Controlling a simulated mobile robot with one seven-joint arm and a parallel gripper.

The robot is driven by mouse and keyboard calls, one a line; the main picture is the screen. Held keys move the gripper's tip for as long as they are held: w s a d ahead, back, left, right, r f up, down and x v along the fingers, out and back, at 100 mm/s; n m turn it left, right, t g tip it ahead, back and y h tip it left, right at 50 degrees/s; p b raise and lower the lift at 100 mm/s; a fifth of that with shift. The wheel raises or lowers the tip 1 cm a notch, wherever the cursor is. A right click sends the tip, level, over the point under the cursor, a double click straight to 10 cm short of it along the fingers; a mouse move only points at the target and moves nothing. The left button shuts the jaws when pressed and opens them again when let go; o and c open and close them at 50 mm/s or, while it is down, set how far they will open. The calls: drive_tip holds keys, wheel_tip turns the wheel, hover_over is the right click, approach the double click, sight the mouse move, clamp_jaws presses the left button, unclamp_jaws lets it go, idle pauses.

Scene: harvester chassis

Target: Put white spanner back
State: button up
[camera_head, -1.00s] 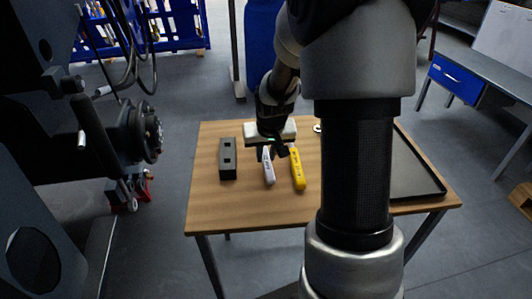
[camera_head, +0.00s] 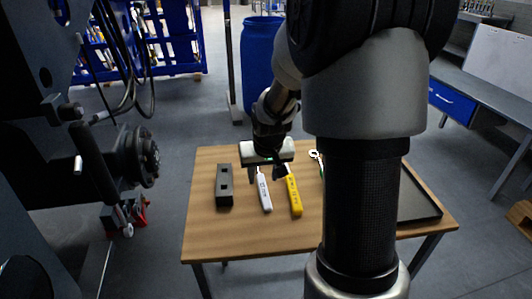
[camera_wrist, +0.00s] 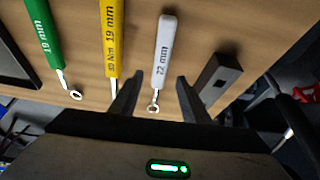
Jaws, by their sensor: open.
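The white spanner (camera_head: 264,193) lies on the wooden table between a black block and a yellow spanner. In the wrist view its white handle (camera_wrist: 165,45), marked 22 mm, points away from my gripper. Its metal ring end sits near the gap between my fingers. My gripper (camera_head: 265,170) is open and empty above the ring end of the white spanner. In the wrist view the two dark fingers (camera_wrist: 158,95) stand apart on either side of that ring end. Whether the fingers touch the table cannot be told.
The yellow 19 mm spanner (camera_head: 293,196) lies just right of the white one. A green 16 mm spanner (camera_wrist: 42,35) lies beyond it. The black block with square holes (camera_head: 224,187) is at the left. A black tray (camera_head: 418,200) is at the table's right. Machinery stands left.

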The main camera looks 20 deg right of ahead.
drive_tip(key=p+v, duration=0.3)
drive_tip(key=v, duration=1)
drive_tip(key=shift+s+r, duration=0.2)
drive_tip(key=shift+r, duration=0.1)
